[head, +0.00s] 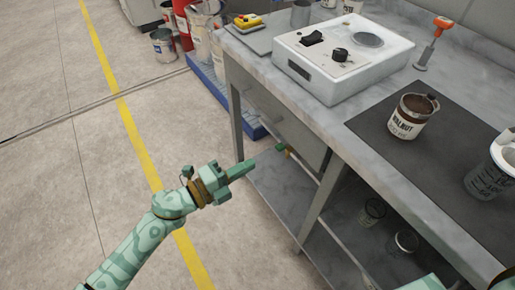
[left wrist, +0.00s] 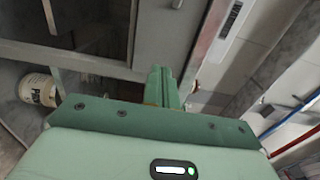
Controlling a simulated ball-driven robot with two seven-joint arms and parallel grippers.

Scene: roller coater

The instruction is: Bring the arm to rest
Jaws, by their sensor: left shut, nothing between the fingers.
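My left gripper (head: 250,166) is shut and empty in the head view. It is held in the air over the floor, in front of the left end of the bench (head: 300,125). In the left wrist view its fingers (left wrist: 162,84) are together and point towards the underside and legs of the bench. A small pale green part of mine shows at the bottom right edge of the head view; my right gripper does not show.
On the bench are a white machine (head: 345,62), a dark mat (head: 385,140), a WALNUT can (head: 413,115) and an orange-handled tool (head: 433,42). Cans (head: 372,211) stand on the lower shelf. Paint buckets (head: 199,28) stand at the back. The floor on the left is clear.

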